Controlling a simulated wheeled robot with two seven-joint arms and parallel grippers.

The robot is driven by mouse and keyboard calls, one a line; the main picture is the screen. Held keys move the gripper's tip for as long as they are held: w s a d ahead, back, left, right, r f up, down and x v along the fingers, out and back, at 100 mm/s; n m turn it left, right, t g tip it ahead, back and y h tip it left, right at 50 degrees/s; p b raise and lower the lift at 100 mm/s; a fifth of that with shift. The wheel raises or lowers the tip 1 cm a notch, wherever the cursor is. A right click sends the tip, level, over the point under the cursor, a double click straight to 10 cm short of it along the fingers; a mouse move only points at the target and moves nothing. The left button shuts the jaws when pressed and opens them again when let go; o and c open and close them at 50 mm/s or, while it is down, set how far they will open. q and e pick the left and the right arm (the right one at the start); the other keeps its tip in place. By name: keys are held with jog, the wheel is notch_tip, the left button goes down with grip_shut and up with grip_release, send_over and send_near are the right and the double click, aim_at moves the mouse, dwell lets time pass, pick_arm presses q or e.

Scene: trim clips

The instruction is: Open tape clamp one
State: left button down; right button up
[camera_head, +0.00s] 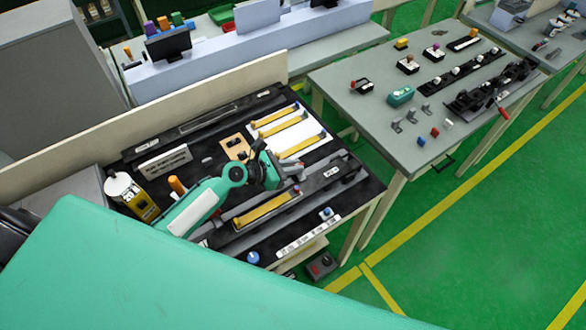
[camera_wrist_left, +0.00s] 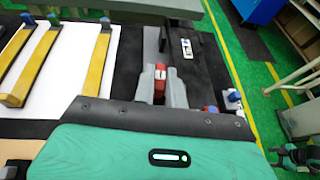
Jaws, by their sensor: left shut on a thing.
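My left gripper (camera_head: 270,178) is over the black workbench, beside a long grey fixture. In the left wrist view its grey fingers (camera_wrist_left: 161,92) are shut on a small red part (camera_wrist_left: 160,77), seemingly a tape clamp's lever. The clamp's body is mostly hidden below the gripper, so I cannot tell whether it is open. A yellow strip (camera_head: 262,210) lies along the front of the fixture. My right gripper is not clear; a teal and black part (camera_wrist_left: 297,155) at the lower right of the wrist view may be my right arm.
Several yellow strips with coloured ends lie on a white sheet (camera_wrist_left: 62,72) beside the gripper. A yellow and white bottle (camera_head: 130,195) stands at the bench's left. A white label strip (camera_head: 308,236) runs along the front edge. A second grey table (camera_head: 345,85) holds clips and blocks.

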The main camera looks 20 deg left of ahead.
pick_arm(q)
jog(key=m+b, duration=0.1)
jog(key=g+h+b, duration=0.1)
jog(key=m+g+h+b, duration=0.1)
jog(key=shift+w+a+f+m, duration=0.2)
jog(key=shift+w+m, duration=0.05)
jog(key=shift+m, duration=0.05)
jog(key=shift+m+g+h+b, duration=0.6)
jog(key=shift+m+g+b, duration=0.1)
jog(key=shift+m+g, duration=0.25)
jog(key=shift+w+r+m+g+b, duration=0.1)
jog(key=shift+m+g+b, duration=0.15)
jog(key=shift+m+g, duration=0.3)
jog(key=shift+w+r+m+g+b, duration=0.1)
jog(key=shift+m+g+b, duration=0.2)
jog(key=shift+g, duration=0.3)
jog(key=m+g+h+b, duration=0.1)
jog(key=m+g, duration=0.2)
jog(key=g, duration=0.1)
jog(key=shift+w, duration=0.2)
jog(key=shift+w+m+g+y+b, duration=0.15)
jog(key=shift+m+g+y+b, duration=0.5)
jog(key=shift+m+g, duration=1.45)
jog(key=c, duration=1.4)
grip_release()
jog(key=shift+c, duration=0.2)
